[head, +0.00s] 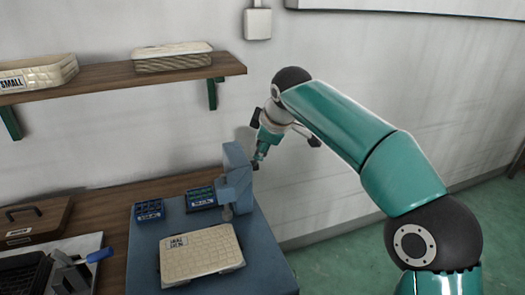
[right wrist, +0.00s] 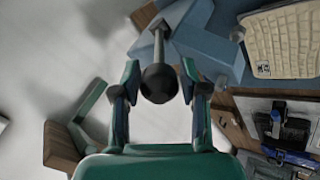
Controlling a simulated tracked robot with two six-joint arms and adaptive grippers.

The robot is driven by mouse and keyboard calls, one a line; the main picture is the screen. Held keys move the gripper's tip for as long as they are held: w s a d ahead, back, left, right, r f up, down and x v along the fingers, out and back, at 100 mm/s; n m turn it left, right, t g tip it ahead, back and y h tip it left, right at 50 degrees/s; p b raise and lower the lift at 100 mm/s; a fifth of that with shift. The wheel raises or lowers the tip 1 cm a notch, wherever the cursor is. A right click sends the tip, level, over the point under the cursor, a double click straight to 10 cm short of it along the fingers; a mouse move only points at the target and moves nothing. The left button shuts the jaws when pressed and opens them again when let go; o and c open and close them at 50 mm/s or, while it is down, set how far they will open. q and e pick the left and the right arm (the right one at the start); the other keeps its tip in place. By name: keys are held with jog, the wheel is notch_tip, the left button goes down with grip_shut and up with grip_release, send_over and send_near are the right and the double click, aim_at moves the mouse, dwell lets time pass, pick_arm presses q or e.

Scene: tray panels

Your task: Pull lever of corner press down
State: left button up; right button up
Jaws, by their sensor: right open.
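The corner press (head: 236,178) is a blue-grey upright machine at the back right corner of a blue bench plate. Its lever shows in the right wrist view as a metal rod (right wrist: 159,45) ending in a dark ball knob (right wrist: 160,84). My right gripper (right wrist: 162,80) is open, with one finger on each side of the knob and a gap visible on both sides. In the head view the right gripper (head: 258,161) is at the right side of the press, and the lever is mostly hidden there. My left gripper is not in view.
A cream tray panel (head: 202,255) lies on the blue plate (head: 262,268) in front of the press. Small blue bins (head: 148,210) stand left of it. A blue-handled clamp (head: 98,256) is at lower left. A wooden shelf (head: 120,72) with trays hangs on the wall.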

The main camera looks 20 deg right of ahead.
jog(key=shift+x, duration=1.3)
jog(key=shift+w, duration=0.1)
grip_shut()
